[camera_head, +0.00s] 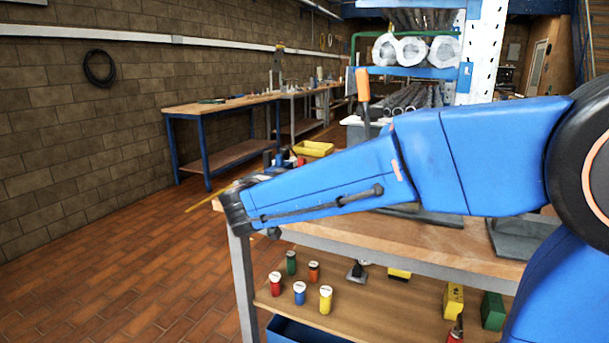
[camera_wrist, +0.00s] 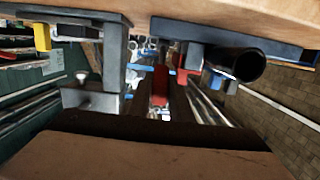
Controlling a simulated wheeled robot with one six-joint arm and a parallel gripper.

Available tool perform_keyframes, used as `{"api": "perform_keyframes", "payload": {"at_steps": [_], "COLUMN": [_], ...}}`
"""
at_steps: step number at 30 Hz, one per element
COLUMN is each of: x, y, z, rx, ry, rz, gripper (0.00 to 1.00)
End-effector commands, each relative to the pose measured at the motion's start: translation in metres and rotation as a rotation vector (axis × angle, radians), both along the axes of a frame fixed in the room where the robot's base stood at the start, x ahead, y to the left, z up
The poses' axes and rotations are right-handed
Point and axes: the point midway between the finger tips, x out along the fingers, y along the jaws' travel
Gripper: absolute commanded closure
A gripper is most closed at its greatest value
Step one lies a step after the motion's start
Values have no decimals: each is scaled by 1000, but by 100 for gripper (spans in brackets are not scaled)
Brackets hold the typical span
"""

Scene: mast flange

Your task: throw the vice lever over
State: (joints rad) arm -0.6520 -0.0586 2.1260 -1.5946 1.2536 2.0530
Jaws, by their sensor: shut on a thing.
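My blue arm crosses the head view from the right, over the workbench (camera_head: 450,240). Its dark far end, at my gripper (camera_head: 238,207), is by the bench's left corner. The fingers are hidden there and I cannot pick them out in the wrist view. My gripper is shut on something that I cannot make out. Blue and red parts (camera_head: 290,157) show just behind the arm's end; I cannot tell whether they belong to the vice. An upright dark bar with an orange grip (camera_head: 363,84) stands behind my arm, its foot hidden. I cannot identify the vice lever for certain.
Colored cans (camera_head: 325,299) and other small items stand on the bench's lower shelf. A yellow bin (camera_head: 313,149) is behind the arm. A pipe rack stands at the back. The wrist view shows grey brackets (camera_wrist: 113,60) and a black tube (camera_wrist: 240,63) close by. The left floor is clear.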

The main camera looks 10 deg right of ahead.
Motion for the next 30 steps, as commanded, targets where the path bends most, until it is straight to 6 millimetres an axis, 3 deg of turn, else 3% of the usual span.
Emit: {"api": "perform_keyframes", "payload": {"at_steps": [14,15,17,30], "x": [-1,-1,-1,-7], "y": [0,0,0,6], "z": [-3,-3,-2,-1], "rx": [-9,-9,-9,-8], "ry": [-8,-8,-8,-10], "rz": [-1,-1,-1,1], "gripper": [100,74,62,62]}}
